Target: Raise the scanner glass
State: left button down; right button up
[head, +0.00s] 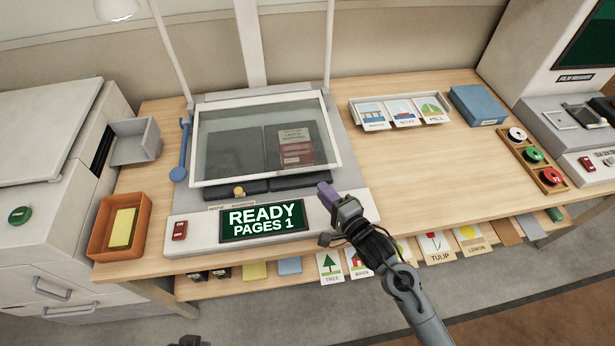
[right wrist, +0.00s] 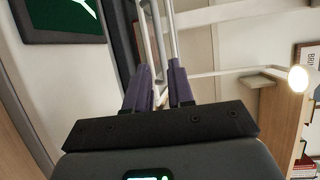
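The scanner glass (head: 275,103) is a clear pane in a white frame over the scanner bed. It looks lowered over a dark open book (head: 237,150); whether it touches the book I cannot tell. A yellow knob (head: 239,192) is at its front edge, and a blue lever (head: 183,150) stands at its left. My right gripper (head: 325,192), with purple fingers, is above the scanner's front right corner, right of the screen. In the right wrist view its fingers (right wrist: 160,82) are apart with nothing between them. A dark piece at the bottom edge may be my left gripper (head: 190,341).
The scanner's screen (head: 262,220) reads "READY PAGES 1", with a red switch (head: 180,231) beside it. An orange tray (head: 119,225) is at left. A card rack (head: 400,112), blue box (head: 478,105) and stamp tray (head: 532,156) are at right.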

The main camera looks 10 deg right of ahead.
jog(key=b+x, duration=0.2)
jog(key=x, duration=0.5)
jog(key=shift+w+a+f, duration=0.1)
jog(key=shift+w+a, duration=0.05)
jog(key=shift+w, duration=0.2)
jog(key=shift+w+a, duration=0.3)
jog(key=shift+w, duration=0.3)
jog(key=c, duration=0.4)
grip_shut()
